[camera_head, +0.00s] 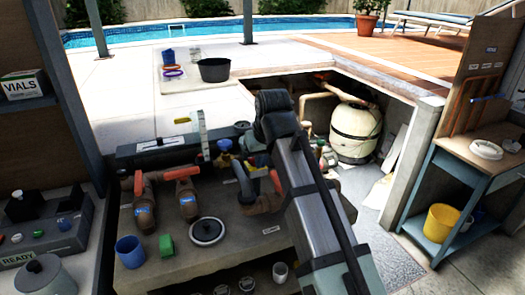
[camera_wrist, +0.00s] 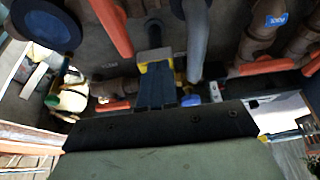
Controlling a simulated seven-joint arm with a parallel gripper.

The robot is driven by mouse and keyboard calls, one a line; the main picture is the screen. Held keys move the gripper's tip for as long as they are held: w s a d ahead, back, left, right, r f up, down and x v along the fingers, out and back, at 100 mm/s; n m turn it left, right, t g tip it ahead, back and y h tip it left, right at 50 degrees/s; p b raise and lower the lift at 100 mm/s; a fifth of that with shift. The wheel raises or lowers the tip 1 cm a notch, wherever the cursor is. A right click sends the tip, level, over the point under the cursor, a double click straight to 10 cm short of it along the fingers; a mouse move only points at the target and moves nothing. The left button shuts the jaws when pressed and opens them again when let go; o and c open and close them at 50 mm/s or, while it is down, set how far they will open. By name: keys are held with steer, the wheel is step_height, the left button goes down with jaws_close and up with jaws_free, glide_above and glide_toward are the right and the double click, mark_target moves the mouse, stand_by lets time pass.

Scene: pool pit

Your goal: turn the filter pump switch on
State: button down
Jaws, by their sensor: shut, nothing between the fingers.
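My gripper (camera_wrist: 155,66) shows in the wrist view as two dark fingers with yellow edges, close together and empty. They point towards a bench with brown pipes and orange-red handles. A dark upright part (camera_wrist: 153,38) stands just beyond the fingertips; I cannot tell whether they touch. In the head view my arm reaches in from the lower right over the bench, and its wrist hides the fingertips. I cannot pick out the filter pump switch for certain in either view. A long dark box (camera_head: 135,154) runs along the back of the bench.
Pipes with red handles (camera_head: 180,173), a blue cup (camera_head: 130,251), a green block (camera_head: 167,246) and a round white-rimmed lid (camera_head: 207,231) crowd the bench. A cream tank (camera_head: 355,131) stands in the pit behind. A panel marked READY (camera_head: 45,245) is at left.

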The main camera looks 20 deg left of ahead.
steer(key=shift+w+a+f, duration=1.05)
steer(key=shift+w+a, duration=0.15)
steer(key=shift+w, duration=0.05)
steer(key=shift+w+a, duration=0.5)
